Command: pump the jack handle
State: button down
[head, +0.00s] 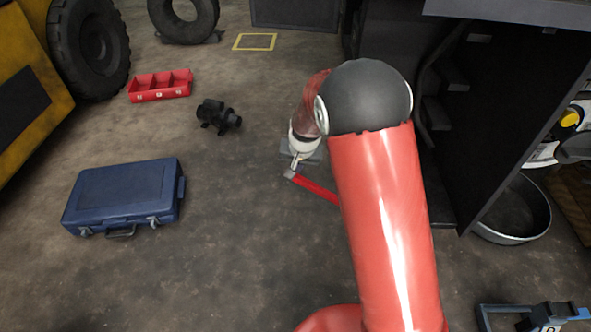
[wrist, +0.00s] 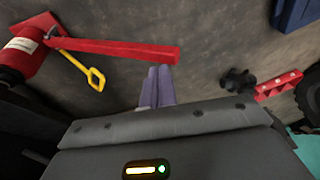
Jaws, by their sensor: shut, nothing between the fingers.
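The jack handle is a long red bar that shows in the wrist view (wrist: 125,50) and partly in the head view (head: 316,188). In the wrist view it runs from the left to just beyond my fingertips. My gripper (wrist: 160,70) is shut and empty, its tips close to the bar's free end; I cannot tell whether they touch. In the head view my gripper (head: 293,168) is small, near that end. A red cylinder with a white label (wrist: 22,56), apparently the jack body, stands at the bar's other end. My arm hides it in the head view.
A yellow looped rod (wrist: 96,78) lies near the bar. A blue case (head: 125,195), a black motor-like part (head: 218,116) and a red tray (head: 160,85) sit on the floor to the left. A dark frame (head: 510,90) and a round pan (head: 515,210) are at right. Floor between is clear.

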aim_at(293, 181)
jog(key=x, duration=0.3)
jog(key=b+x, duration=0.1)
jog(key=x, duration=0.6)
jog(key=shift+s+a+f+b, duration=0.15)
jog(key=shift+s+a+b, duration=0.1)
jog(key=shift+a+b, duration=0.05)
jog(key=shift+a+f, duration=0.25)
jog(key=shift+f, duration=0.45)
